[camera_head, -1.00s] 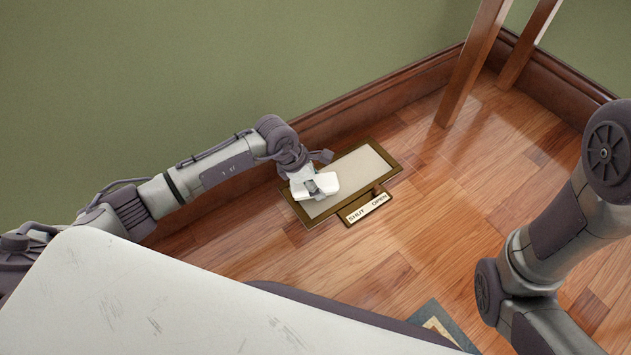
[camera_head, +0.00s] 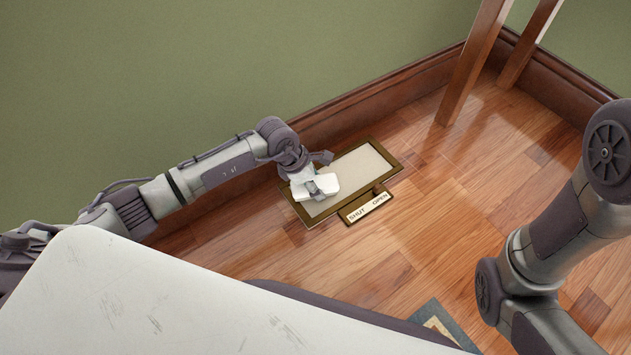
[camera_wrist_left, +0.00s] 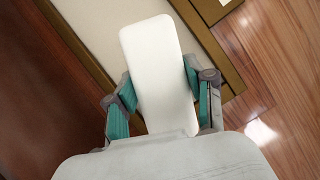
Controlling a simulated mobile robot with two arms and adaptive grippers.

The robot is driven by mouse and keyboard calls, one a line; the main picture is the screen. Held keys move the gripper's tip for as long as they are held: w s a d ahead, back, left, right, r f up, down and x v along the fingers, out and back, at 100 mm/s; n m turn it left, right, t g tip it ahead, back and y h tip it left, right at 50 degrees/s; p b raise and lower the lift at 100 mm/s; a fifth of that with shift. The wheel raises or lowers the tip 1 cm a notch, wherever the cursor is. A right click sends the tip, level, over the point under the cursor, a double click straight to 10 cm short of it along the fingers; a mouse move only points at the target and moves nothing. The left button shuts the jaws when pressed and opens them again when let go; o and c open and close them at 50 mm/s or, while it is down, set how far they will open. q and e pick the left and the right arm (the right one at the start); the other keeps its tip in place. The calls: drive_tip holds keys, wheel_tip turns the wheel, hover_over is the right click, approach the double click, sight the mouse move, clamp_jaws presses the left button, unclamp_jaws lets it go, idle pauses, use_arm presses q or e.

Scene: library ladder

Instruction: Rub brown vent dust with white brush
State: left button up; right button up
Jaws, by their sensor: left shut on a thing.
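The white brush (camera_head: 318,187) is held in my left gripper (camera_head: 311,183), over the left end of the floor vent. In the left wrist view the brush (camera_wrist_left: 157,72) shows as a white rounded block between the two teal-padded fingers of the left gripper (camera_wrist_left: 160,95). The vent (camera_head: 357,166) has a brown-gold frame and a pale beige surface, which also shows in the left wrist view (camera_wrist_left: 95,35). I cannot tell brown dust apart on it. The brush's underside is hidden, so contact with the vent is unclear. My right arm is at the right; its gripper is out of view.
A label plate reading SHUT and OPEN (camera_head: 368,208) adjoins the vent's front edge. A brown skirting board (camera_head: 400,88) runs behind it. Wooden ladder legs (camera_head: 473,62) stand at the back right. A patterned rug corner (camera_head: 436,322) shows at the bottom. The wood floor right of the vent is clear.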

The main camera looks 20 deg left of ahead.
sight(327, 175)
use_arm(q)
drive_tip(key=shift+f, duration=0.1)
drive_tip(key=shift+w+d, duration=0.6)
drive_tip(key=shift+w, duration=0.15)
drive_tip(key=shift+w+d, duration=0.55)
drive_tip(key=shift+w, duration=0.3)
